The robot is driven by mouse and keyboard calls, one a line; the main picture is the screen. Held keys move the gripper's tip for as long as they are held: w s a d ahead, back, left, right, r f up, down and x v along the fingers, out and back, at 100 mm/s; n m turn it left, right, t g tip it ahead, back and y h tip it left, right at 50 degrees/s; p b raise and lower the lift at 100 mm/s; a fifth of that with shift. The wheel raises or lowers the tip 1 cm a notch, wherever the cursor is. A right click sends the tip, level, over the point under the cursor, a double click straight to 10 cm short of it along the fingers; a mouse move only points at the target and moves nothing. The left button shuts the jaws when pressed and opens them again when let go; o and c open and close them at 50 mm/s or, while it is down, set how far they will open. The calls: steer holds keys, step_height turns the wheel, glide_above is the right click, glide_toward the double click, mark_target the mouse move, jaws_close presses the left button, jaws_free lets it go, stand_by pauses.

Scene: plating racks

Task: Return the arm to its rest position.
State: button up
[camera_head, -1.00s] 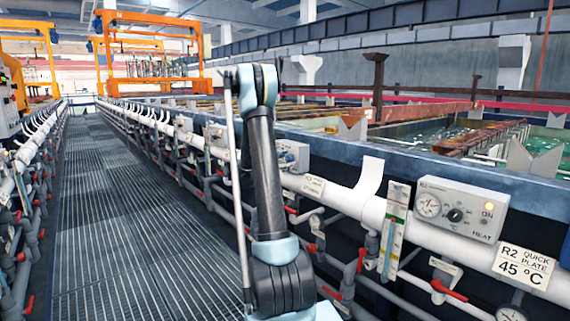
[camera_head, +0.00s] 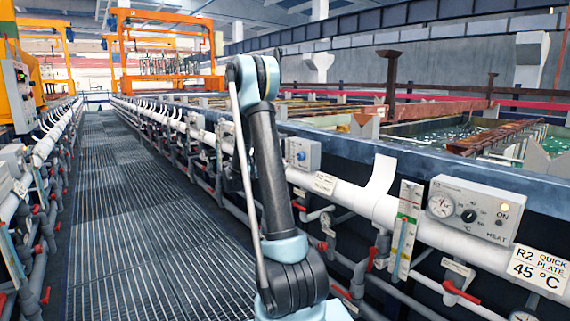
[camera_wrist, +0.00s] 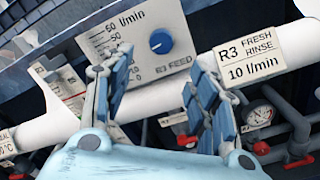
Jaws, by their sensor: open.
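My arm (camera_head: 268,165), black with light-blue joints, rises from the bottom of the head view and bends at an elbow near the walkway's right edge. My gripper is not visible in the head view. In the wrist view my gripper (camera_wrist: 158,92) has its two blue-padded fingers spread apart, with nothing between them. Behind the fingers are a white pipe (camera_wrist: 150,103) and a grey R3 feed box (camera_wrist: 135,38) with a blue knob. I cannot tell how far the fingers are from them.
A grated walkway (camera_head: 130,200) runs clear ahead on the left. On the right are a tank rim (camera_head: 430,160), a HEAT control box (camera_head: 470,210), an R2 sign (camera_head: 538,269) and red-handled valves (camera_head: 460,291). An orange gantry (camera_head: 165,85) stands far ahead.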

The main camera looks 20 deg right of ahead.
steer(key=shift+s+a, duration=0.2)
steer(key=shift+a, duration=0.2)
steer(key=s+a+f+m+g+y, duration=0.2)
steer(key=s+m+y, duration=0.55)
steer(key=s, duration=1.75)
steer(key=s+a+f+m+g+y, duration=0.1)
steer(key=s+a+f+m+y, duration=0.2)
steer(key=s+a, duration=0.4)
steer(key=s+a+f+m+g+y, duration=0.1)
steer(key=s+a+f+m+y, duration=0.3)
steer(key=s, duration=1.2)
step_height(320, 180, down, 4)
steer(key=a+y, duration=0.2)
steer(key=shift+s+a+f, duration=0.2)
steer(key=shift+s+a, duration=0.2)
steer(key=shift+y, duration=0.25)
